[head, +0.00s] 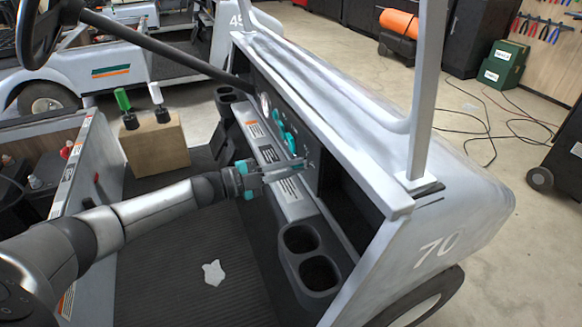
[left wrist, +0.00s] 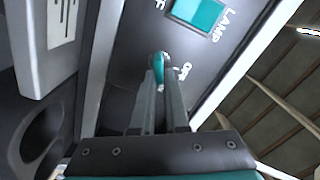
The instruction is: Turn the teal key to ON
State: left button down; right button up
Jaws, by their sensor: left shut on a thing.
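In the head view the gripper hides the key. A teal lamp switch (left wrist: 202,12) sits above the key, beside the word LAMP. My right gripper is out of view.
Teal dash controls (head: 283,132) sit just beyond my gripper. A double cup holder (head: 310,262) stands below the dash, nearer me. A roof post (head: 426,90) rises at the right.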

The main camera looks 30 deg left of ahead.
pick_arm(q)
jog(key=c, duration=0.9)
grip_release()
jog(key=p+v, duration=0.4)
jog(key=v, duration=1.1)
jog(key=shift+s+a, duration=0.1)
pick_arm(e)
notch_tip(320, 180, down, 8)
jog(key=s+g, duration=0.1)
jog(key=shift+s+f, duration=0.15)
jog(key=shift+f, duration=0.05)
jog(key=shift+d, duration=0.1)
